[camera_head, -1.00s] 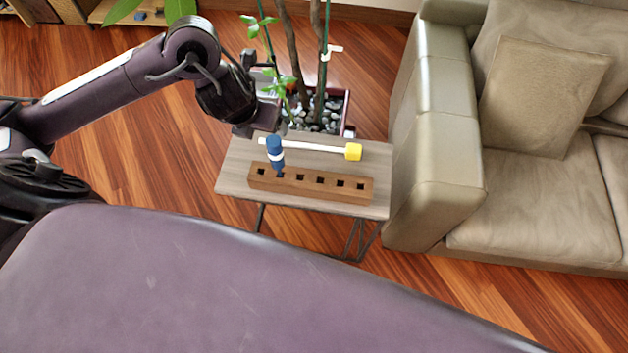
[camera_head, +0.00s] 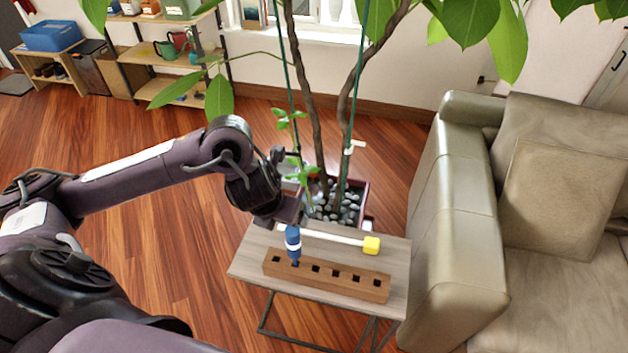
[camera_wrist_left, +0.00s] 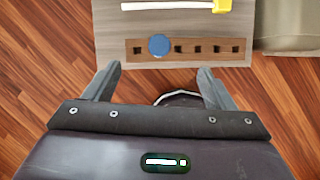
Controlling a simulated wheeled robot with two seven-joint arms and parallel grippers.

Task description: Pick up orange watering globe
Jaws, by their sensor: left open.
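I cannot make out an orange watering globe in either view. A blue-topped piece with a white band (camera_head: 293,242) stands upright in a hole near the left end of the wooden block (camera_head: 345,283); its round blue top (camera_wrist_left: 158,45) shows in the left wrist view. A yellow-ended piece with a long white stem (camera_head: 371,245) lies behind the block. My left gripper (camera_wrist_left: 157,85) is open and empty, its fingers spread on the near side of the block. In the head view it is at the table's far left edge, fingers partly hidden. My right gripper is not in view.
The block and pieces are on a small grey wood table (camera_head: 250,258). A potted plant (camera_head: 340,203) with stakes stands right behind it, close to my arm. A beige sofa (camera_head: 455,230) stands at the right. Shelves (camera_head: 160,57) with pots stand at the back left.

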